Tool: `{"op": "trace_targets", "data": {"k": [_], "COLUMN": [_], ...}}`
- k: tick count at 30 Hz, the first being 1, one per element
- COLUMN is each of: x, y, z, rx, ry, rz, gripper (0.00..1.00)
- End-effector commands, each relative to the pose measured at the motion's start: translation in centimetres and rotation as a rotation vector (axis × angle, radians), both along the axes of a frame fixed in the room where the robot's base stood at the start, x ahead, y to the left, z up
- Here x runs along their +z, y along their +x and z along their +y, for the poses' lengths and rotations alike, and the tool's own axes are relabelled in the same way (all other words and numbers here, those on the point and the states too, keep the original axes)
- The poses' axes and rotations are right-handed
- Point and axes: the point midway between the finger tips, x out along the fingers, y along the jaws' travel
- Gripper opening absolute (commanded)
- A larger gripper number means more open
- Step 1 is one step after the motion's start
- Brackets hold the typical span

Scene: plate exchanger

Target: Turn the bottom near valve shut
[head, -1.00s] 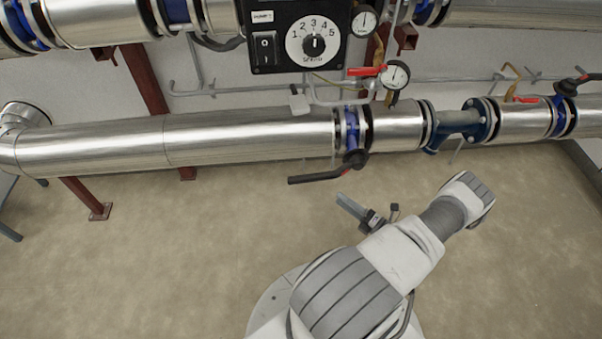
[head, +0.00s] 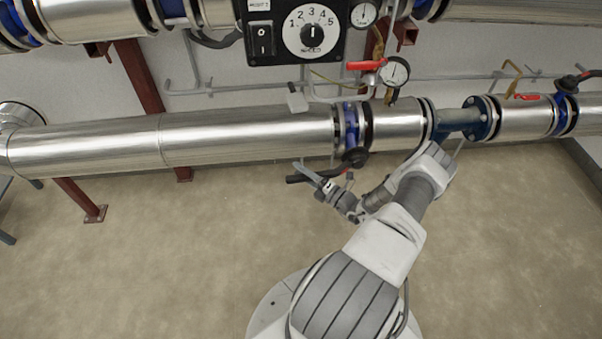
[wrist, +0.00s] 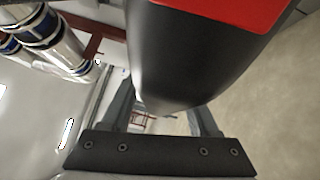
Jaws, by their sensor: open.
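The bottom near valve is on the lower silver pipe in the head view. It has a blue body (head: 351,125), a dark round hub and a black lever (head: 333,171) pointing left, along the pipe. My gripper (head: 312,178) is at the lever's outer part, its fingers overlapping the lever in this view. In the wrist view, the black lever (wrist: 175,70) with its red patch fills the upper middle, very close. Its rounded end hangs between the two grey fingers of my open gripper (wrist: 160,122). The fingertips are partly hidden behind it, and I cannot tell whether they touch it.
The lower pipe (head: 240,138) runs across the scene behind the lever. A control box (head: 291,30) with a dial, a gauge (head: 395,71) and a small red-handled valve (head: 365,66) are above. Another black-handled valve (head: 575,80) is at right. The floor in front is clear.

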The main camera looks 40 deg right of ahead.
Motion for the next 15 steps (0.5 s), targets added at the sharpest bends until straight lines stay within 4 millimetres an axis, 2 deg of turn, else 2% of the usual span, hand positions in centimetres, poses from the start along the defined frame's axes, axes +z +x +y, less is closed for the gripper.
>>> {"op": "trace_targets", "data": {"k": [9,15], "x": [0.06,0.05], "y": [0.25,0.23], "z": [0.05,0.04], "rx": [0.0,0.0], "ry": [0.0,0.0], "rz": [0.0,0.0], "gripper": [0.59,0.23]}}
